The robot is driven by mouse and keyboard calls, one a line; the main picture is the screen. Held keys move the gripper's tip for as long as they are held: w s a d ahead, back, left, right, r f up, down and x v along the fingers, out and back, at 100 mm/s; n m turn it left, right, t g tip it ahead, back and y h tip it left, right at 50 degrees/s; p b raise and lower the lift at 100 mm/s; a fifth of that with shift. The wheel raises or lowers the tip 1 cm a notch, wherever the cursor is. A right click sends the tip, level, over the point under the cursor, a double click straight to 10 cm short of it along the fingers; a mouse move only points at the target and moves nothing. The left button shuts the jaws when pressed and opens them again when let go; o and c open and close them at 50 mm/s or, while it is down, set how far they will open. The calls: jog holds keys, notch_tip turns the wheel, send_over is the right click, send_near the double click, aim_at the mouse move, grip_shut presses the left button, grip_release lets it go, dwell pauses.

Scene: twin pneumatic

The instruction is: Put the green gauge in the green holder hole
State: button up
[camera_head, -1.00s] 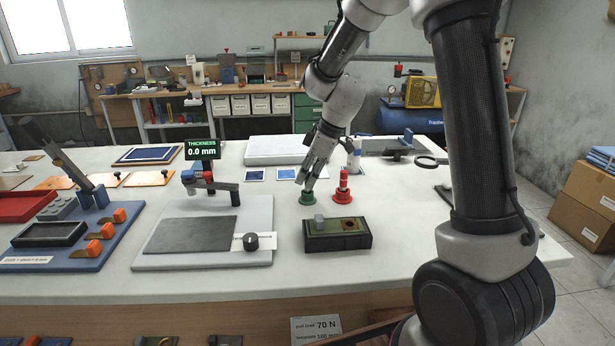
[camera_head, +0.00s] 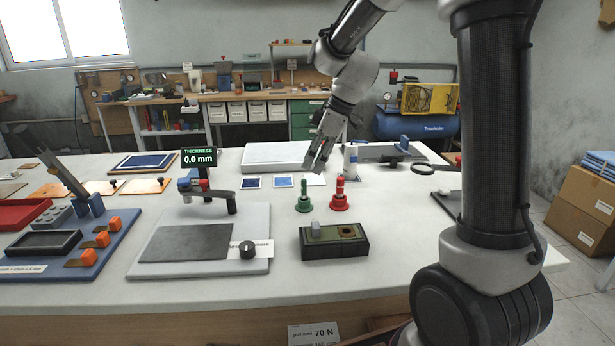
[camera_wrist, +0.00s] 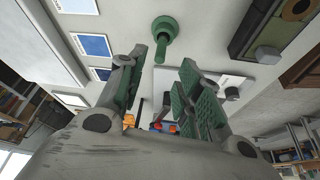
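The green gauge (camera_head: 304,198) stands upright on the white table, left of the similar red gauge (camera_head: 340,197). It also shows in the wrist view (camera_wrist: 163,33), beyond the fingertips and not touching them. My gripper (camera_head: 316,163) is above and slightly right of the green gauge. The wrist view shows its two fingers (camera_wrist: 163,62) open and apart, with nothing between them. The dark green holder block (camera_head: 333,247) lies in front of the gauges. A grey piece (camera_head: 316,229) sits at its left and a brownish ringed hole (camera_head: 347,232) at its right.
A plate with a knob and thickness display (camera_head: 199,158) stands left of the holder. A blue fixture board (camera_head: 110,245) with orange clamps lies further left. A white cylinder (camera_head: 350,160) stands behind the red gauge. The table around the gauges is clear.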

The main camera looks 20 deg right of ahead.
jog(key=s+d+r+m+h, duration=0.1)
jog(key=s+d+r+m, duration=0.25)
jog(key=s, duration=0.25)
jog(key=s+d+r+m+h, duration=0.1)
jog(key=s+d+r+m, duration=0.15)
jog(key=s+r, duration=0.35)
jog(key=s+d+f+m+t+h, duration=0.1)
jog(key=s+d+m, duration=0.2)
jog(key=s, duration=0.5)
jog(key=s+d+f+m+t+h, duration=0.1)
jog(key=s+d+f+m, duration=0.1)
jog(key=s, duration=0.5)
jog(key=shift+s+d+m, duration=0.4)
jog(key=shift+d+m, duration=0.15)
jog(key=shift+m, duration=0.55)
